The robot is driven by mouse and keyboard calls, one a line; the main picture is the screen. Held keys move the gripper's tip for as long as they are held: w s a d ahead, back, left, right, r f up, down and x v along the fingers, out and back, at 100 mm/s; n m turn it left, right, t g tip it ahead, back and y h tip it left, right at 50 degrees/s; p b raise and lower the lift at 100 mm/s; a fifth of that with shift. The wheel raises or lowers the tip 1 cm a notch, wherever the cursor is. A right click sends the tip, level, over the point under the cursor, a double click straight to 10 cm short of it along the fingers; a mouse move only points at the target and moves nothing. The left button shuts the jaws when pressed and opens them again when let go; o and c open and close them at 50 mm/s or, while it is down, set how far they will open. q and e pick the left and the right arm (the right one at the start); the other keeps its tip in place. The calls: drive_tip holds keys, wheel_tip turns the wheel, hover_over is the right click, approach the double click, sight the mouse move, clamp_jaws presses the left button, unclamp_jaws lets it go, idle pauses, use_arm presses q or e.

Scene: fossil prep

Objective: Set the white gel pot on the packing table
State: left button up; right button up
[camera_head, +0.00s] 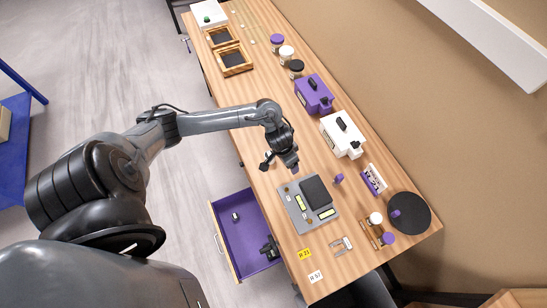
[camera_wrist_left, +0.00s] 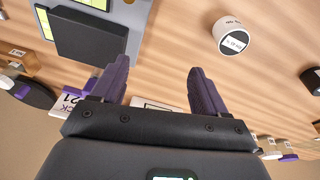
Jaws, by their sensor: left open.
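In the left wrist view a round white pot (camera_wrist_left: 234,35) with a printed label stands on the wooden bench, beyond the fingertips and to their right. I cannot pick it out in the head view, where my left arm covers part of the bench. My left gripper (camera_head: 292,168) is above the bench, beside the grey tray device. In the left wrist view its purple fingers (camera_wrist_left: 155,72) are apart with nothing between them. My right gripper is not in view. I cannot tell which surface is the packing table; a blue table (camera_head: 14,150) is at the far left.
The grey device (camera_head: 290,205) carries a black box (camera_head: 316,191). An open purple drawer (camera_head: 238,225) juts from the bench front. Purple (camera_head: 313,95) and white (camera_head: 343,135) machines, several jars and a black round mat (camera_head: 415,212) stand along the bench. A shelf (camera_head: 490,38) hangs on the wall.

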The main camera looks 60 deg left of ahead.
use_arm(q)
drive_tip(key=s+d+r+m+t, duration=0.2)
drive_tip(key=d+r+m+t, duration=0.1)
drive_tip(key=d, duration=1.2)
drive_tip(key=s+r+g, duration=0.1)
drive_tip(key=s+r, duration=0.7)
drive_tip(key=s, duration=0.4)
drive_tip(key=shift+s+a+r+g, duration=0.15)
drive_tip(key=shift+a+g, duration=0.05)
drive_tip(key=shift+g, duration=0.2)
